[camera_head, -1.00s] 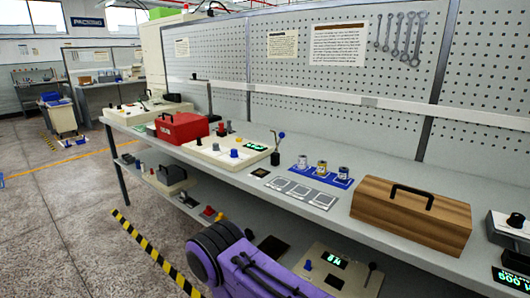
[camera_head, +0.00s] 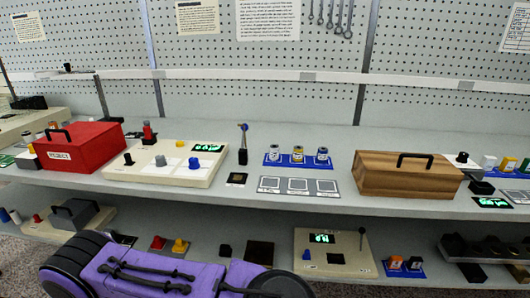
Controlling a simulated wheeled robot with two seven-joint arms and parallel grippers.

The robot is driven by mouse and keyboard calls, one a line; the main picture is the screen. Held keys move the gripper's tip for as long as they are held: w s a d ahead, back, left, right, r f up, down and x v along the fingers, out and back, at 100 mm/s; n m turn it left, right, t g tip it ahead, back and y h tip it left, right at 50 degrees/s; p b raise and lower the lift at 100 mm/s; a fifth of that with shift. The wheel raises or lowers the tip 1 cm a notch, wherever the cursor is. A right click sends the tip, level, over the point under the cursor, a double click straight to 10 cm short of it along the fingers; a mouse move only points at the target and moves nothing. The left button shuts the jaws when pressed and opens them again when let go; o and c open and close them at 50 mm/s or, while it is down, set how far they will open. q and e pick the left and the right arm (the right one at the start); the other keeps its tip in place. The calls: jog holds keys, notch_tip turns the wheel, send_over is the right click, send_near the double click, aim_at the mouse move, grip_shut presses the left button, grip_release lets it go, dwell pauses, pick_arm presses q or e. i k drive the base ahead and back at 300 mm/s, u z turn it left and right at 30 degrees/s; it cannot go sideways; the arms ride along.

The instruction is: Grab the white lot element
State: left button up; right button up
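At the right end of the bench top, a white element (camera_head: 488,162) stands in a row with an orange-yellow one (camera_head: 507,164) and a green one cut by the picture edge. They stand on a blue tray. Several small cans, among them a silver-and-blue one (camera_head: 274,153), stand on another blue tray (camera_head: 297,163) at mid-bench. Which of these is the white lot element I cannot tell for sure. Neither gripper shows; only a purple and black part, apparently mine, fills the lower left.
A red REJECT box (camera_head: 80,147) and a cream control panel (camera_head: 165,166) stand on the left of the bench. A wooden box (camera_head: 407,174) stands right of centre, beside the white element's group. Grey framed pads (camera_head: 298,186) lie in front of the cans. The lower shelf holds another panel (camera_head: 334,252).

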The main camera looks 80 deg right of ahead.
aim_at(274, 149)
jog(key=z, duration=2.15)
